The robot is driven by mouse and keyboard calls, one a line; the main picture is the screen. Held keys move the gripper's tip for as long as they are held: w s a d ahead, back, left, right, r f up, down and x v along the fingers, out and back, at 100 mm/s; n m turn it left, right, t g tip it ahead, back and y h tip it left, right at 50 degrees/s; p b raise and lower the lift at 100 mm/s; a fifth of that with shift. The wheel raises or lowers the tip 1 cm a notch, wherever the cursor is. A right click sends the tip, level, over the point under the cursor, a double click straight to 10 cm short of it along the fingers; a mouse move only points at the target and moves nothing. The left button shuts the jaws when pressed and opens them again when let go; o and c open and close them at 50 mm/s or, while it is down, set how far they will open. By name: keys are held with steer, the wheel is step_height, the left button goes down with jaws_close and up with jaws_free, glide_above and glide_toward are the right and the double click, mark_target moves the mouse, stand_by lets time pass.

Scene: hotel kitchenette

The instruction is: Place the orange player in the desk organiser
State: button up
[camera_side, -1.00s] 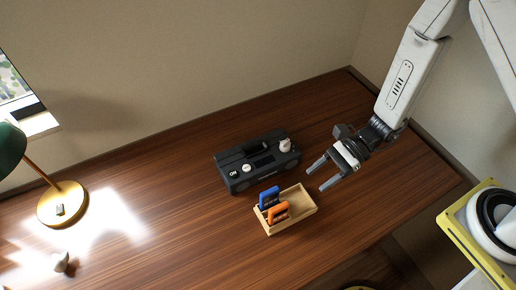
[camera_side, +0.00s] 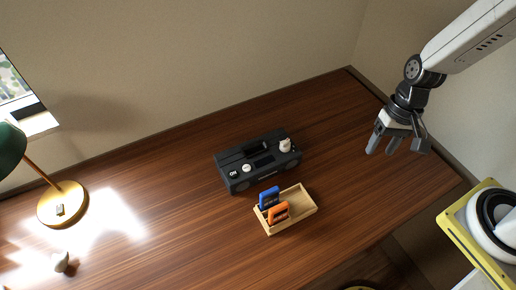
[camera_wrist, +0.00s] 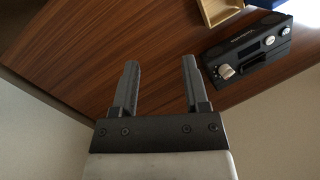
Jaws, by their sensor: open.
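The orange player (camera_side: 278,213) stands in the desk organiser (camera_side: 301,206), a light wooden tray on the desk. A blue player (camera_side: 269,198) stands beside it in the same left part of the organiser. The right part of the organiser is empty. My gripper (camera_side: 391,149) is open and empty, up and to the right of the organiser, clear of it. In the wrist view my gripper (camera_wrist: 158,82) has both fingers apart with nothing between them. That view shows only part of the organiser (camera_wrist: 222,12) at the top edge; the players are out of it.
A black device (camera_side: 258,163) with white knobs sits just behind the organiser, and it also shows in the wrist view (camera_wrist: 250,50). A lamp with a gold base (camera_side: 62,204) and a small pale object (camera_side: 61,262) are at the left. The desk's right side is clear.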

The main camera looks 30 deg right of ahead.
steer(key=w+d+r+n+t+h, duration=0.2)
steer(key=d+r+n+t, duration=0.1)
steer(key=d+r+n, duration=0.1)
steer(key=shift+w+d+r+n+t+h, duration=0.25)
steer(key=shift+w+r+n+t+h, duration=0.05)
steer(key=shift+w+r, duration=0.1)
